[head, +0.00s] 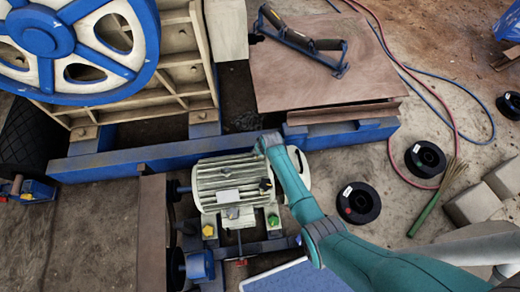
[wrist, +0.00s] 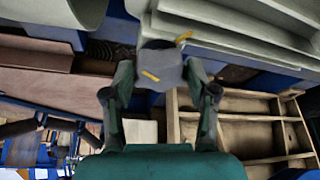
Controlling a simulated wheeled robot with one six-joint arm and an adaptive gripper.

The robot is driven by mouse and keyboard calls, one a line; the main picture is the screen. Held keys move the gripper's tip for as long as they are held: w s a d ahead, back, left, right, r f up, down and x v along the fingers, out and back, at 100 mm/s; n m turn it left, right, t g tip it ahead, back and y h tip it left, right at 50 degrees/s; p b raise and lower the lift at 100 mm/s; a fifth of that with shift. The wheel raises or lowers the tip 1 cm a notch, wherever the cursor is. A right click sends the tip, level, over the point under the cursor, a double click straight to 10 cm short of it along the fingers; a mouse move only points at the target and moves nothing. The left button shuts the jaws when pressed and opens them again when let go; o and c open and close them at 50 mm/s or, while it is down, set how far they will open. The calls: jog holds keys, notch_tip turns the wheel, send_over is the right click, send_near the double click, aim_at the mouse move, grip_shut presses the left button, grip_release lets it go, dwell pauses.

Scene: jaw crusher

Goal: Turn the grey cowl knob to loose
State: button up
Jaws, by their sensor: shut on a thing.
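The grey cowl knob (wrist: 168,70) is in the upper middle of the wrist view. It has a yellow mark on its face, and another yellow mark (wrist: 183,37) lies on the pale housing just beyond it. My gripper (wrist: 161,82) has one finger on each side of the knob and is shut on it. In the head view my gripper (head: 270,145) is at the top right of the pale ribbed motor (head: 222,178), by its rounded cowl end. The knob is hidden or too small to tell there. Which way the knob's mark reads cannot be told.
A yellow knob (head: 208,230) and a green knob (head: 273,219) are at the motor's front. A blue beam (head: 110,163) runs behind it, with the large blue flywheel (head: 40,32) at upper left. Black spools (head: 358,203) and a red hose (head: 391,150) lie on the right floor.

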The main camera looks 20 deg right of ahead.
jog(key=shift+d+n+y, duration=0.15)
jog(key=shift+n+y, duration=0.35)
jog(key=shift+n, duration=1)
jog(key=shift+g, duration=0.3)
jog(key=o, duration=1.2)
jog(key=shift+c, duration=0.2)
jog(key=v, duration=1.2)
jog(key=shift+d+f, duration=0.1)
jog(key=shift+s, duration=0.1)
